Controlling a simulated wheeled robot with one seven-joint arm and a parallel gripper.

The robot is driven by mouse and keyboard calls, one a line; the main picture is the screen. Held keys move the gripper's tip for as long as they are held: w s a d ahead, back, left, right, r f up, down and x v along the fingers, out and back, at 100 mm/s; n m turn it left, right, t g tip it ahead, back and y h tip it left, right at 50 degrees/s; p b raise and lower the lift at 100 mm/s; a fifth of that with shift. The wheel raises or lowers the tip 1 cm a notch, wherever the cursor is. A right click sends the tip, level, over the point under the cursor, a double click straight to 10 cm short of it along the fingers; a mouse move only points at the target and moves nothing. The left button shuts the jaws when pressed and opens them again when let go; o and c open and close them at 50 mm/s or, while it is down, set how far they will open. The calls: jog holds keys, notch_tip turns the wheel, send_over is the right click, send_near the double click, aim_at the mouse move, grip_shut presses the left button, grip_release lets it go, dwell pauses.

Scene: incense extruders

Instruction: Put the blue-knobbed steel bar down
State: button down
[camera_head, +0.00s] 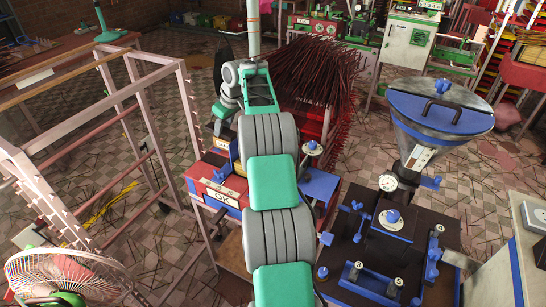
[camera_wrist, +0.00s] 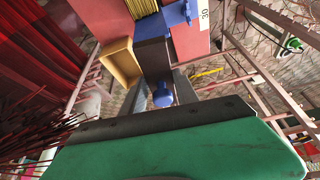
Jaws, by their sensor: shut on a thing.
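My gripper (camera_wrist: 164,98) shows in the wrist view, its two grey fingers shut on the blue-knobbed steel bar. Only the bar's blue knob (camera_wrist: 162,95) is clear, between the fingers; the steel part is hidden or too small to tell. In the head view my gripper (camera_head: 222,112) hangs beyond my green and grey arm, over the left rear of the red machine table (camera_head: 222,188). The bar cannot be made out there. I cannot tell whether the bar touches anything below.
In the wrist view a tan open box (camera_wrist: 117,62) and a blue bracket (camera_wrist: 178,13) lie close ahead. Dark red incense sticks (camera_head: 315,70) stand behind the table. A metal rack (camera_head: 125,110) is at left. A blue-lidded hopper machine (camera_head: 440,105) is at right.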

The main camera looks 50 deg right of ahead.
jog(key=s+d+p, duration=0.1)
jog(key=s+d, duration=0.4)
jog(key=d, duration=0.4)
jog(key=shift+n, duration=0.6)
jog(key=s+d+f, duration=0.1)
jog(key=f, duration=0.2)
jog(key=s+d+f+b, duration=0.1)
jog(key=s+f, duration=0.1)
jog(key=f, duration=0.1)
jog(key=s+d+f+b, duration=0.1)
jog(key=s+d+f, duration=0.1)
jog(key=f, duration=0.1)
jog(key=shift+d+f, duration=0.1)
jog(key=shift+f, duration=2.7)
jog(key=c, duration=1.4)
grip_release()
jog(key=shift+f, duration=0.2)
jog(key=o, duration=0.5)
jog(key=shift+r, duration=0.1)
